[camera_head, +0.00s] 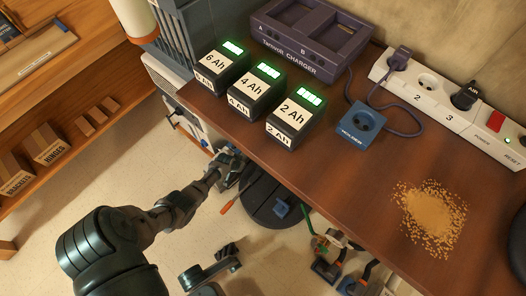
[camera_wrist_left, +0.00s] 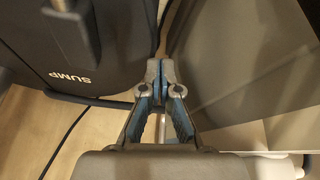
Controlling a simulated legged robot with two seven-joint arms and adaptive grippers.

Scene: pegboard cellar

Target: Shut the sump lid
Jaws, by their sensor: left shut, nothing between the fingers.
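In the left wrist view a dark panel marked SUMP (camera_wrist_left: 88,60) fills the upper left, with a grey handle-like bar (camera_wrist_left: 68,22) in front of it. Whether this panel is the lid, and how far it stands open, I cannot tell. My left gripper (camera_wrist_left: 157,72) is shut and empty, its fingertips just right of the dark panel and apart from the grey bar. In the head view the left gripper (camera_head: 228,160) is low beside the workbench's front edge, above a dark round-edged object (camera_head: 262,205) partly under the bench. My right gripper is not in view.
The workbench (camera_head: 345,185) holds battery packs (camera_head: 258,90), a charger (camera_head: 310,35), a blue socket block (camera_head: 358,124), a power strip (camera_head: 440,110) and a pile of yellow grains (camera_head: 430,208). Shelves (camera_head: 55,75) stand at left. Floor (camera_head: 85,195) between is mostly clear. A cable (camera_wrist_left: 62,145) lies below.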

